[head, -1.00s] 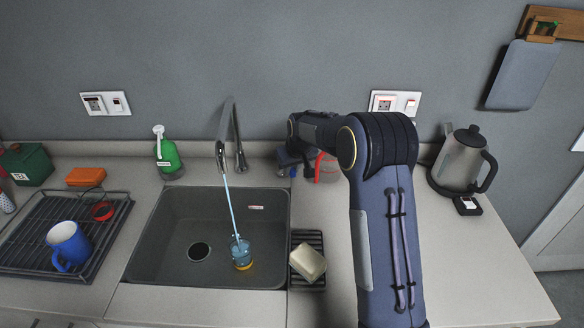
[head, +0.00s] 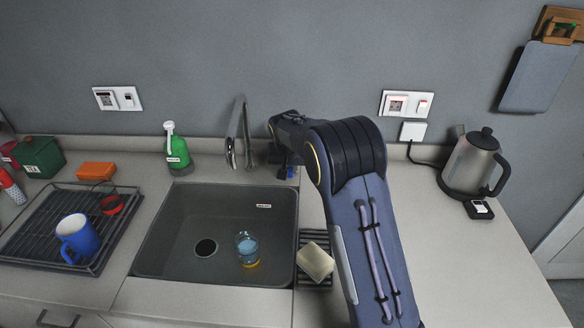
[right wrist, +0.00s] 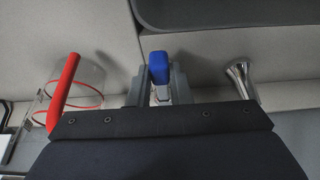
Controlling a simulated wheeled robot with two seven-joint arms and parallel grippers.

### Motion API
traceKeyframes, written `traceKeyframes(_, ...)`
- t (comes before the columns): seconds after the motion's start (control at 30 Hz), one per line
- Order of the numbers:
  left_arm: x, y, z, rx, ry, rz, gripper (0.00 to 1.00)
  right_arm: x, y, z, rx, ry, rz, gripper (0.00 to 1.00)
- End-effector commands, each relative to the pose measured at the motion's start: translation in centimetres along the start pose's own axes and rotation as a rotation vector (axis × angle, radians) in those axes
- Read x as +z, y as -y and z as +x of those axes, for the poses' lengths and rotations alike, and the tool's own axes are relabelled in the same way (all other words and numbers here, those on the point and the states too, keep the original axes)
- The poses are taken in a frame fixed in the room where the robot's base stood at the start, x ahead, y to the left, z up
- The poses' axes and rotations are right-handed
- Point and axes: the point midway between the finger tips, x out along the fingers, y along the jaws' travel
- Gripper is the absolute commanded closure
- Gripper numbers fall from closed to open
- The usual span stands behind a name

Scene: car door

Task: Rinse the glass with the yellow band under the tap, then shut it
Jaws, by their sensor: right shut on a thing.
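The glass with the yellow band (head: 247,252) stands in the dark sink (head: 168,262), right of the drain, with bluish water inside. The grey tap (head: 232,150) rises behind the sink; no stream shows from its spout. My right gripper (head: 284,160) is at the back of the counter, right of the tap, partly hidden by its own arm. In the right wrist view, a blue-ended piece (right wrist: 159,68), apparently the tap's lever, sits between its fingers (right wrist: 160,90), which are shut on it. My left gripper is out of view.
A soap bar (head: 316,262) lies on a black rack right of the sink. A red-handled clear vessel (right wrist: 70,95) stands beside my right gripper. A kettle (head: 472,165) is at right. A drying rack (head: 30,240) holds a blue mug (head: 78,238).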

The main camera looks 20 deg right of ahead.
Motion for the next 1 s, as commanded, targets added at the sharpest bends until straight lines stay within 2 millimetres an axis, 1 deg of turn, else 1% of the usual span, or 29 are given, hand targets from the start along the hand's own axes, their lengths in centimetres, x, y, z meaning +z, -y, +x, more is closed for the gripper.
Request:
traceKeyframes(0.1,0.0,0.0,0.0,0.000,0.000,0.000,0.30,0.0,0.0,0.0,-0.001,0.001,0.005,1.00)
traceKeyframes(0.13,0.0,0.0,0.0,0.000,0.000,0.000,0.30,0.0,0.0,0.0,-0.002,0.001,0.005,0.79)
traceKeyframes(0.27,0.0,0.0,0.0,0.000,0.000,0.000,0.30,0.0,0.0,0.0,-0.002,0.001,0.004,0.62)
traceKeyframes(0.3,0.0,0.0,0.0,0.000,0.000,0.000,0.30,0.0,0.0,0.0,-0.002,0.001,0.003,0.60)
traceKeyframes(0.53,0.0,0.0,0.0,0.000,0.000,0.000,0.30,0.0,0.0,0.0,-0.002,0.000,0.002,0.60)
traceKeyframes(0.63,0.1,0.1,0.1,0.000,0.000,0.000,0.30,0.0,0.0,-0.5,-0.003,-0.001,0.001,0.60)
traceKeyframes(0.77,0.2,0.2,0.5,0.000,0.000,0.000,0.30,0.0,0.1,-2.3,-0.004,-0.003,0.001,0.60)
traceKeyframes(0.9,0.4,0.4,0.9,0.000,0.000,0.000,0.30,0.0,0.1,-4.8,-0.006,-0.004,0.002,0.60)
traceKeyframes(1.0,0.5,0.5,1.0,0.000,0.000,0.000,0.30,0.0,0.1,-6.3,-0.005,-0.003,0.001,0.60)
